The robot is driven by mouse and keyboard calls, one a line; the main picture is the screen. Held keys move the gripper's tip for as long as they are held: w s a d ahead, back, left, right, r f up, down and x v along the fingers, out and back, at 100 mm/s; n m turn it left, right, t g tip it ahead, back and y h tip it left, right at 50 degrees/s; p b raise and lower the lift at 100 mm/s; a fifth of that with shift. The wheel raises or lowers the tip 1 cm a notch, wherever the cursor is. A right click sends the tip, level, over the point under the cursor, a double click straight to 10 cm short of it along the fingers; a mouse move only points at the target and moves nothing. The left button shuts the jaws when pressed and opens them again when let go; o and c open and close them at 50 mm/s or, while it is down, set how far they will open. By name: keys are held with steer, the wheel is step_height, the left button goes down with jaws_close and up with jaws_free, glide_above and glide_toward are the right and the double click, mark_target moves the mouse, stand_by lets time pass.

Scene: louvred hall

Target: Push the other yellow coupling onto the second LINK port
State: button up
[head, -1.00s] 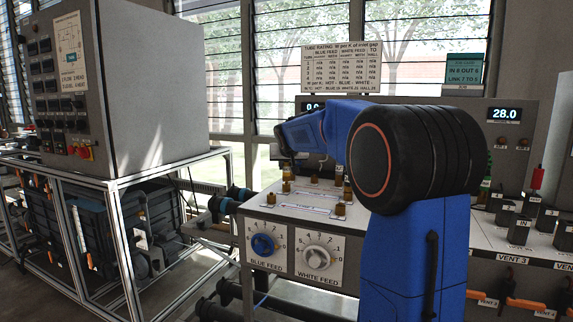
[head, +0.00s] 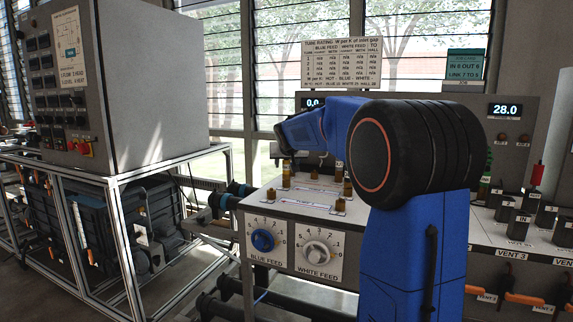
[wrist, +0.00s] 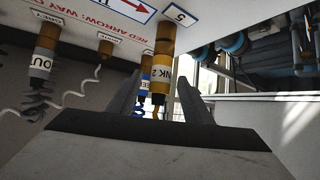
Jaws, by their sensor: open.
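In the wrist view, a brass-coloured coupling (wrist: 161,72) with a yellow band lettered "NK 2" points at the pale board, beside the port label 5 (wrist: 180,14). My gripper (wrist: 160,100) is open, with one finger on each side of this coupling and gaps visible between. A thin yellow hose shows at its near end. I cannot tell how far it is seated on the port. In the head view, my forearm hides the gripper's fingertips; brass fittings (head: 287,172) stand near my wrist.
In the wrist view, a white-banded coupling (wrist: 43,62) with a coiled grey hose is at left, beside a brass port (wrist: 105,48). A blue-banded coupling (wrist: 145,68) stands close behind the yellow one.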

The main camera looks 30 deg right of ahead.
step_height(320, 180, up, 6)
steer(key=s+a, duration=0.1)
steer(key=s, duration=0.2)
steer(key=shift+a, duration=0.15)
steer(key=shift+r, duration=0.15)
steer(key=v, duration=1.7)
steer(key=shift+s+a, duration=0.15)
